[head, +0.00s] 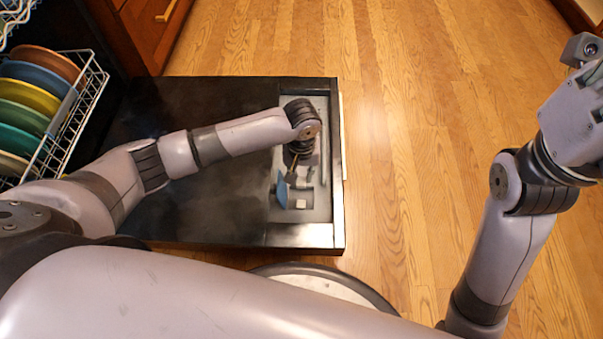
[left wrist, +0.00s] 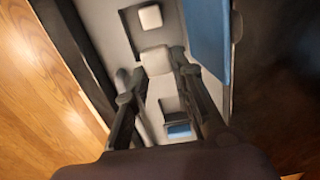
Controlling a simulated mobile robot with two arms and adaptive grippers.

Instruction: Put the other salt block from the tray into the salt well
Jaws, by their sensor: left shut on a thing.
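My left gripper (head: 300,178) is low over the grey strip at the right side of the opened dishwasher door. In the left wrist view its fingers (left wrist: 159,63) are shut on a white salt block (left wrist: 155,60). Another white block (left wrist: 149,17) sits in a dark square recess beyond the fingertips; it also shows in the head view (head: 301,203). A blue flap (left wrist: 207,45) stands open beside that recess, and shows in the head view (head: 282,191). I cannot tell whether the held block touches the recess.
The black dishwasher door (head: 190,215) lies open and flat. A second dark recess with a blue patch (left wrist: 178,130) lies between my left fingers in the wrist view. A rack (head: 78,115) with several coloured plates (head: 38,98) stands at left. Wooden floor (head: 420,150) is clear at right.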

